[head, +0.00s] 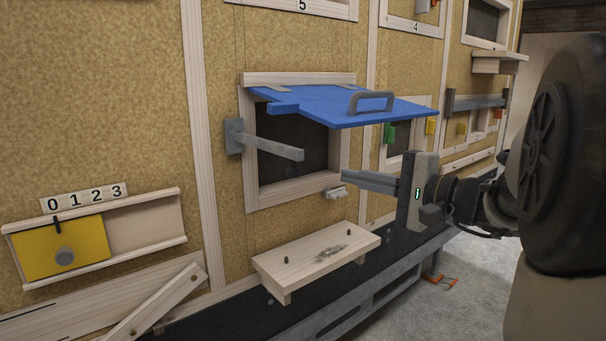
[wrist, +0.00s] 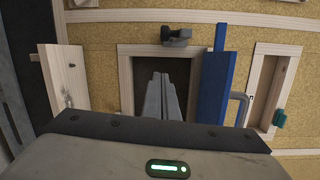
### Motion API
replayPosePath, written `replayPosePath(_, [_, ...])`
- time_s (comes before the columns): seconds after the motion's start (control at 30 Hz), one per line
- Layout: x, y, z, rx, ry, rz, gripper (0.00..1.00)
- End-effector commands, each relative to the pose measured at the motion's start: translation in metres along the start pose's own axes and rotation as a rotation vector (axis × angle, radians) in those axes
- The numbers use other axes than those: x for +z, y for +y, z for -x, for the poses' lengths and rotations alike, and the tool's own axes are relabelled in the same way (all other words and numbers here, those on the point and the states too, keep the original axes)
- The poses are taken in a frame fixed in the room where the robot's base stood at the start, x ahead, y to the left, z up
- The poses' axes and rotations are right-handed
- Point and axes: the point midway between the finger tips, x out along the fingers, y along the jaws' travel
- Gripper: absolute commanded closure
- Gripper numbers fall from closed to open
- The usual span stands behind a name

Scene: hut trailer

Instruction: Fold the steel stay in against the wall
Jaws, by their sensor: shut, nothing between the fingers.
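The steel stay (head: 270,145) is a grey bar on a wall bracket (head: 233,136) left of the framed opening. It sticks out from the wall below the raised blue flap (head: 330,103), and I cannot tell whether they touch. In the wrist view, which is turned sideways, the stay (wrist: 176,36) shows nearly end-on at the top, with the blue flap (wrist: 212,88) upright on the right. My gripper (head: 343,178) is shut and empty, in front of the opening's right side, apart from the stay's free end. Its fingers (wrist: 160,82) point toward the dark opening.
A wooden shelf (head: 318,258) juts out below the opening. A small grey catch (head: 336,192) is on the lower frame near my fingers. The flap's handle (head: 371,101) sits on its upper face. A yellow sliding panel (head: 60,250) is at the left. Free space lies between my fingers and the stay.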

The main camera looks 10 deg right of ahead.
Motion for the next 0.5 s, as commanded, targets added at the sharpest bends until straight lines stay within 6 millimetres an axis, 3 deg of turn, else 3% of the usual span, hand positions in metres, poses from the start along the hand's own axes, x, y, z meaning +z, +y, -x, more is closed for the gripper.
replayPosePath(0.17, [0.001, 0.0, -0.018, 0.001, -0.003, 0.0, 1.0])
replayPosePath(0.5, [0.001, -0.001, -0.09, 0.001, -0.004, -0.001, 1.0])
